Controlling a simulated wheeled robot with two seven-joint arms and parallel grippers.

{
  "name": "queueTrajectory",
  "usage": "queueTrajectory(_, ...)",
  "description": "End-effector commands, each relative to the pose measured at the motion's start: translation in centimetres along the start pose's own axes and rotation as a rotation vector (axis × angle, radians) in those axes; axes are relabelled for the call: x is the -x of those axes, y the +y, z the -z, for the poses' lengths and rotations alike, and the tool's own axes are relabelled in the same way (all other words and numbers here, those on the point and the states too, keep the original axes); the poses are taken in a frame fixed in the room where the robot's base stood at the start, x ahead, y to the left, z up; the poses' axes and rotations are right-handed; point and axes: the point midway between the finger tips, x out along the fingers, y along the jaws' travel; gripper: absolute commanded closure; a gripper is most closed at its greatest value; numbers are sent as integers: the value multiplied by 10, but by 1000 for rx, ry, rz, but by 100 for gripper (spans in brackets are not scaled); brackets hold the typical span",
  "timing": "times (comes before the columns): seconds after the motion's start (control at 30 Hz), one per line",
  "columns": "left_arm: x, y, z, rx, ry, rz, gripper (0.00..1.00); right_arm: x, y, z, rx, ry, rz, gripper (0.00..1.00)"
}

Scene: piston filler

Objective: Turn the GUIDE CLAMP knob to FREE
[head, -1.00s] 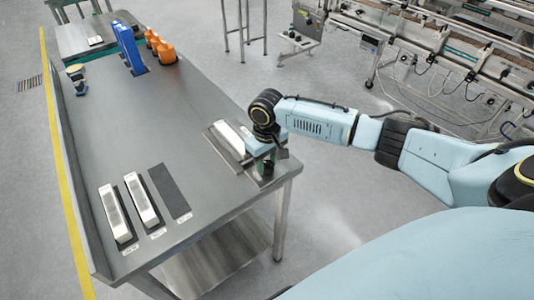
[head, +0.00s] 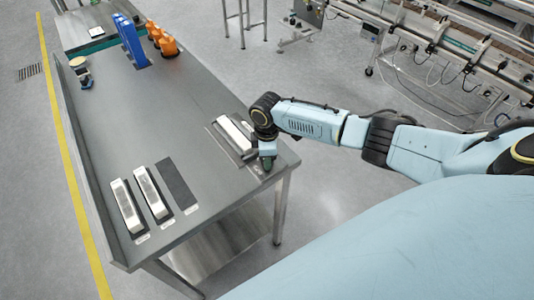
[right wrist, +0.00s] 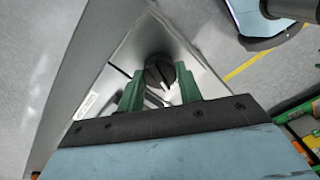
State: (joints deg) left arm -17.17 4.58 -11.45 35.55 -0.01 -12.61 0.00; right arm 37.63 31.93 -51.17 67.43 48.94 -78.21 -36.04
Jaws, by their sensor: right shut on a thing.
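The GUIDE CLAMP knob (right wrist: 160,73) is a round black knob with a pale pointer line, on a grey metal plate in the right wrist view. My right gripper (right wrist: 160,86) has its two green fingers on either side of the knob, shut on it. In the head view my right gripper (head: 267,163) reaches down to the near right corner of the table and hides the knob. I cannot read the knob's FREE mark. My left gripper is not in view.
The grey steel table (head: 150,115) is mostly clear in its middle. A pale metal bar (head: 234,136) lies beside my right gripper. Two more bars (head: 127,207) lie at the near left. Blue (head: 132,45) and orange (head: 165,42) parts stand at the far end.

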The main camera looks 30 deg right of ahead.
Motion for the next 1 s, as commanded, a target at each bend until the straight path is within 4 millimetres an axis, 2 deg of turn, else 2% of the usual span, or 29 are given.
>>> queueTrajectory(0.4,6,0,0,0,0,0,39,1,0,2,269,5,-3,88)
queueTrajectory(1.0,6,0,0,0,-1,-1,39,1,0,2,347,5,-3,88)
